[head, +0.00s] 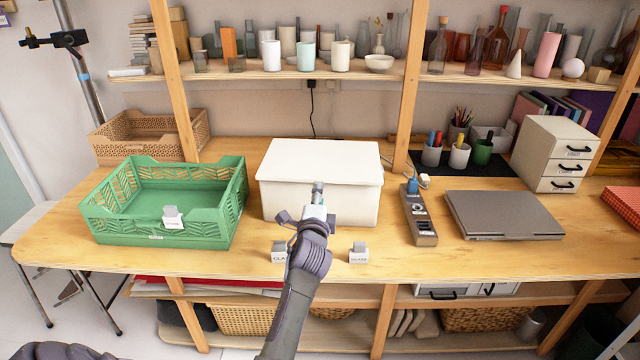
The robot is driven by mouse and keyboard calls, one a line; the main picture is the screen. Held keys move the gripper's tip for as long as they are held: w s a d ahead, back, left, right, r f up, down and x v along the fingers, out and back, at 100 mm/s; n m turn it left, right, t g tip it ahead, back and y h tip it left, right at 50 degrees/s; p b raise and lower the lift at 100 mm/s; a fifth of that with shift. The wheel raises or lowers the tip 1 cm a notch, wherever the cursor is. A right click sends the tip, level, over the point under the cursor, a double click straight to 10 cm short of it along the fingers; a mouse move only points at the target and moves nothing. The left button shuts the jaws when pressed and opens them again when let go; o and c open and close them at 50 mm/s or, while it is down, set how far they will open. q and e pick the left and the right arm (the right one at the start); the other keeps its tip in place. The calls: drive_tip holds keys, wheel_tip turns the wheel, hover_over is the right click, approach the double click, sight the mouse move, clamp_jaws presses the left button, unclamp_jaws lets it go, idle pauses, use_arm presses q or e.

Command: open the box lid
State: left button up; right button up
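The white box (350,205) stands on the wooden table in the middle of the head view. Its flat lid (320,160) lies shut on top, with the front edge overhanging the front wall. The arm hides part of the box front. I cannot tell whether the fingers touch the lid or whether they are open.
A green crate (222,226) stands left of the box. A power strip (418,215) and a closed laptop (503,213) lie to the right. Small label holders (358,254) stand at the table's front edge. A shelf (380,74) with glassware spans the back above.

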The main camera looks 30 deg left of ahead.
use_arm(q)
drive_tip(key=x, duration=0.5)
drive_tip(key=shift+w+a, duration=0.25)
drive_tip(key=shift+w, duration=0.1)
drive_tip(key=shift+c, duration=0.2)
clamp_jaws()
